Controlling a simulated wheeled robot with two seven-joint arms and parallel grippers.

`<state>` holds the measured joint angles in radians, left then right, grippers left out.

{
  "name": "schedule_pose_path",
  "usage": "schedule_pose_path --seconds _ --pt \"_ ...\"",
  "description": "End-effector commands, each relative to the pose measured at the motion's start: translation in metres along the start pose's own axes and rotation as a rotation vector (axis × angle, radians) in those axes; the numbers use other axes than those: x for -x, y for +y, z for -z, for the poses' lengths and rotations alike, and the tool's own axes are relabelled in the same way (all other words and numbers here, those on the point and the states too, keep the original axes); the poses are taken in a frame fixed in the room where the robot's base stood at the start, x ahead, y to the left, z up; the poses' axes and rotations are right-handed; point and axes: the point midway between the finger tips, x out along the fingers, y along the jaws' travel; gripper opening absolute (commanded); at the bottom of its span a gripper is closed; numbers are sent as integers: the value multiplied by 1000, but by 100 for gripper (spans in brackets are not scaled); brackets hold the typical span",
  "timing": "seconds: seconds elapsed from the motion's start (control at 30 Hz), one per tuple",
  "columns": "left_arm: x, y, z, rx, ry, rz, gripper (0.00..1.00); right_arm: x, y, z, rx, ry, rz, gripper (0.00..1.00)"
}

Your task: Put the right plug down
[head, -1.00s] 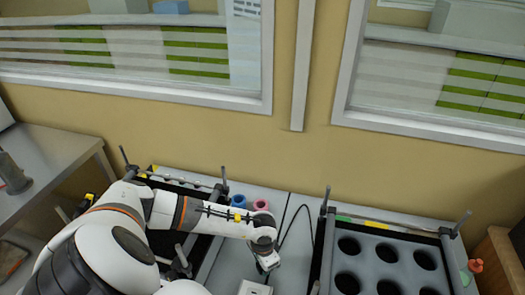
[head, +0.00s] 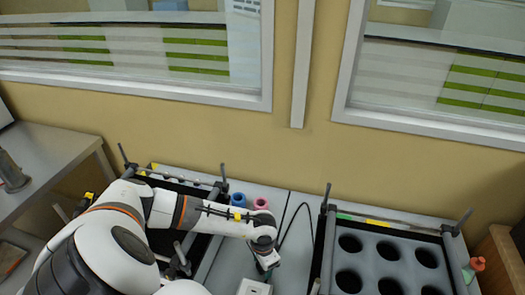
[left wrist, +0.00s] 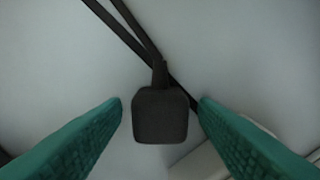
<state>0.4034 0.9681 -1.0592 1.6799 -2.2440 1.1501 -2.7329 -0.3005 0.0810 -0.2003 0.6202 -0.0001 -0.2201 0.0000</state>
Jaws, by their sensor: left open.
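A black plug (left wrist: 160,116) lies on the pale grey surface in the left wrist view, with its dark cable running up and to the left. My left gripper (left wrist: 160,104) is open, with one green finger on each side of the plug and a visible gap on both sides. In the head view my left gripper (head: 266,270) points down just above a small white box (head: 254,287) on the table; the plug cannot be made out there. My right gripper is not in view.
A blue ring (head: 238,199) and a pink ring (head: 261,203) stand behind the left arm. A black-framed rack with round holes (head: 399,272) is on the right. A dark cable (head: 297,213) loops over the table between them.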

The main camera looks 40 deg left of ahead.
Motion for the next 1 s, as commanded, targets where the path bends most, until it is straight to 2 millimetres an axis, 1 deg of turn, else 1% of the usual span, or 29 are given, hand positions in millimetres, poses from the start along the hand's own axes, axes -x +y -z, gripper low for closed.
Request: schedule_pose_path --seconds 0.13,0.17,0.2,0.4,0.5,0.6,0.7,0.8,1.0 --pt "16 0 0 0 0 0 54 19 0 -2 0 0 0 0" --pt "18 1 -1 -1 -3 -1 54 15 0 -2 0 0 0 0" --pt "24 2 -1 -1 -5 -2 54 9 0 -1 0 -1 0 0" --pt "71 2 -1 -2 -6 -3 54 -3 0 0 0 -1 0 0" --pt "93 1 -1 -1 -5 -3 54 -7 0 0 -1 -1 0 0" --pt "110 0 -1 -2 -4 -2 54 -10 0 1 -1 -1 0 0" --pt "122 1 -1 -1 -3 -2 54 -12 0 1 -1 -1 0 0" --pt "128 0 0 0 -1 -1 54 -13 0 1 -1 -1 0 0" --pt "131 0 0 -1 0 0 54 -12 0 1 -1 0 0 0"
